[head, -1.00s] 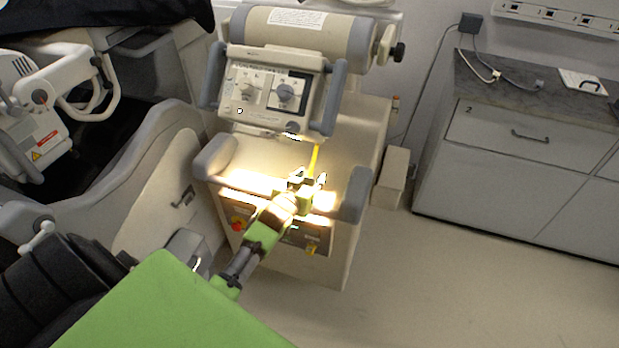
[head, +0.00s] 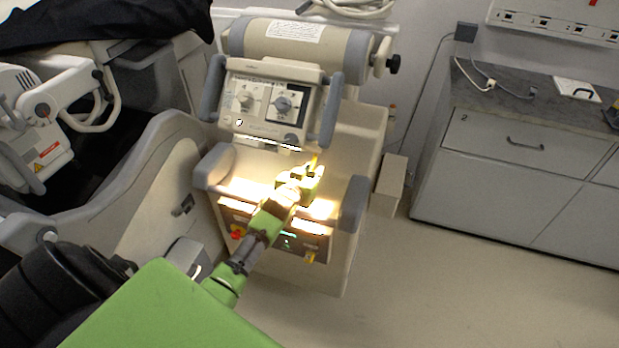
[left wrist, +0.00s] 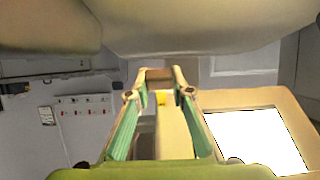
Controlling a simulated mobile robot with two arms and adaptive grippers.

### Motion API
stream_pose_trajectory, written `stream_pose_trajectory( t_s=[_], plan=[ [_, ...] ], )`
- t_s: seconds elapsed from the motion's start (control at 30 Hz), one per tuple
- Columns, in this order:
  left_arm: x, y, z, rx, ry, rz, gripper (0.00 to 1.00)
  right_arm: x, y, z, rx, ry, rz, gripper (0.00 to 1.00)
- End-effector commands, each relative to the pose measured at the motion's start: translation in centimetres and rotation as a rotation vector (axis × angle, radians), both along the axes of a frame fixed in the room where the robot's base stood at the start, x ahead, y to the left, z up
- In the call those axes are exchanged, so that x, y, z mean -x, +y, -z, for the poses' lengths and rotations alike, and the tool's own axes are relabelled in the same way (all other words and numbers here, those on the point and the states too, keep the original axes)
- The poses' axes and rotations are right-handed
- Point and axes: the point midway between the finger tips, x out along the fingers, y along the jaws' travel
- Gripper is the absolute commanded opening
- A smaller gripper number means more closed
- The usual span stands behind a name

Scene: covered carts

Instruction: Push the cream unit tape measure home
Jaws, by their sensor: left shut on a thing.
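The cream unit (head: 355,135) stands in the middle of the head view, with a dialled control panel above a brightly lit ledge. The tape measure (head: 314,162) shows as a short yellow strip just beyond my left gripper (head: 299,183). In the left wrist view a small yellow piece of it (left wrist: 161,98) shows between the fingertips of my left gripper (left wrist: 160,94). My left gripper is shut on the tape measure over the ledge, below the panel. The fingers and glare hide most of the tape. My right gripper is not in view.
Grey handles (head: 354,203) flank the ledge. A red knob (head: 237,233) sits on the unit's lower front. A grey cabinet (head: 478,190) stands to the right. White equipment (head: 35,125) and a dark cover (head: 100,25) are at left. The floor (head: 450,290) at lower right is clear.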

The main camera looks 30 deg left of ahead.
Motion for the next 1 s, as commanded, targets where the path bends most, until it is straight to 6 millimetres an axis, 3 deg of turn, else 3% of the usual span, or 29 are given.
stream_pose_trajectory(
  t_s=[0.17, 0.2, 0.27, 0.73, 1.0],
  plan=[
    [-0.2, 0.0, -0.3, -0.003, -0.009, 0.001, 0.00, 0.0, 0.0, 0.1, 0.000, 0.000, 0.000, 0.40],
    [-0.2, 0.0, -0.3, -0.003, -0.009, 0.001, 0.23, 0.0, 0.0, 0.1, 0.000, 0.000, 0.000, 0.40],
    [-0.1, 0.0, -0.3, -0.003, -0.009, 0.001, 0.39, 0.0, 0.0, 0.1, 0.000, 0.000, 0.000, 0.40],
    [0.5, -0.2, -0.3, -0.001, -0.004, 0.001, 0.39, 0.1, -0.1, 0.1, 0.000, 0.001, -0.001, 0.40],
    [4.1, -1.0, -1.7, -0.001, -0.004, 0.001, 0.39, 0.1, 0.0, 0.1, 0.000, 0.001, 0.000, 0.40]
  ],
)
